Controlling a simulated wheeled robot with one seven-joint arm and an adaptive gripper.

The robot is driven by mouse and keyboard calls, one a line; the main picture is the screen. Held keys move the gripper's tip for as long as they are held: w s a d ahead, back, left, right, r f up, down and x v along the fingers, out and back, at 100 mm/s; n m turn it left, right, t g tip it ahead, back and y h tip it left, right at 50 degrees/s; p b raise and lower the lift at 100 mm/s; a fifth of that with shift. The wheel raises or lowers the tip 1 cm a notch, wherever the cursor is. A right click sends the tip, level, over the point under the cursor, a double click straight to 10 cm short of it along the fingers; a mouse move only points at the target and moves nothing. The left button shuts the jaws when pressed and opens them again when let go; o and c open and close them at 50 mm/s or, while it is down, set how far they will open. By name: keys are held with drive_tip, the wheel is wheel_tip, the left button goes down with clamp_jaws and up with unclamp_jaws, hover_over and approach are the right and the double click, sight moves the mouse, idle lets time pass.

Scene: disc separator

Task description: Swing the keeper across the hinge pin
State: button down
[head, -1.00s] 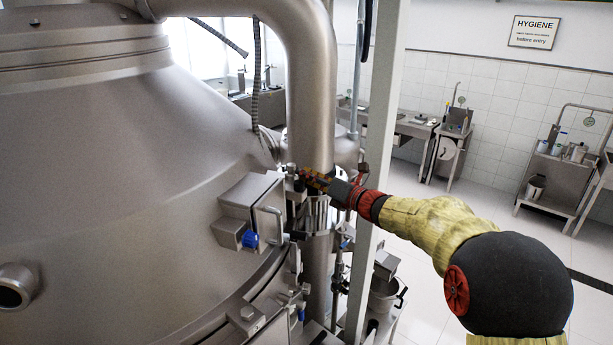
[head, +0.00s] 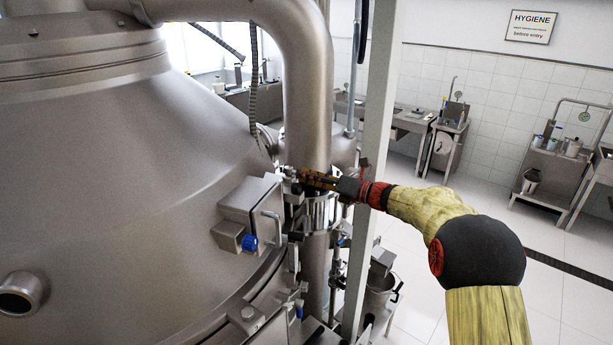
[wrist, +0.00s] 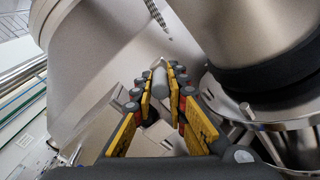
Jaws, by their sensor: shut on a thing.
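My gripper (head: 303,174) reaches in from the right at the vertical steel pipe, beside the separator's body. In the wrist view its yellow and black fingers (wrist: 160,90) are shut on a small grey cylindrical piece, which I take to be the keeper (wrist: 159,80). In the head view a small metal part (head: 288,173) shows at the fingertips, too small to make out. I cannot tell the hinge pin apart for certain; a short metal stub (wrist: 246,110) stands beside the pipe clamp (wrist: 285,122) in the wrist view.
The large steel separator body (head: 130,180) fills the left. The thick bent pipe (head: 308,100) stands close to my gripper. A boxy fitting with a handle (head: 248,212) juts out below left. A pale upright post (head: 371,150) stands behind my wrist. Open floor lies at right.

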drive_tip(key=c, duration=1.9)
unclamp_jaws()
drive_tip(key=shift+o, duration=0.8)
drive_tip(key=shift+w+d, duration=0.1)
drive_tip(key=v, duration=1.2)
drive_tip(key=shift+f, duration=0.1)
drive_tip(key=shift+c, duration=0.4)
